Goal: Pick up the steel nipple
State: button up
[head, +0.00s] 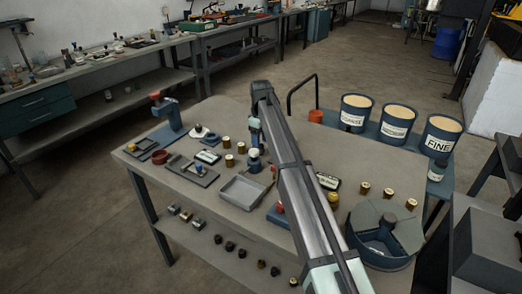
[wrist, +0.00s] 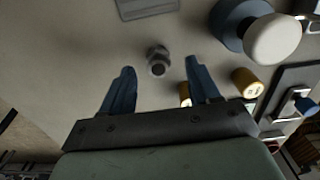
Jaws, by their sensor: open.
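The steel nipple (wrist: 158,62) is a small grey metal piece with a dark round end, on the tabletop in the wrist view. My gripper (wrist: 160,68) is open, with its two blue fingers apart. In that picture the nipple appears in the gap between the fingertips, slightly beyond them. Nothing is held, and I cannot tell the height left between the fingers and the table. In the head view I cannot make out the nipple or the fingers clearly; my arm covers part of the table.
Brass cylinders (wrist: 246,82) stand right of the nipple, one partly behind the right finger. A blue object with a white knob (wrist: 272,38) is at upper right. A grey tray (head: 244,192) and a blue round bin (head: 382,252) are on the table (head: 205,215). Left of the nipple looks clear.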

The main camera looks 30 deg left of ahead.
aim_at(261, 144)
notch_tip(261, 144, down, 3)
jog(key=shift+w+f, duration=0.1)
jog(key=shift+c, duration=0.2)
grip_shut()
dwell(0.4)
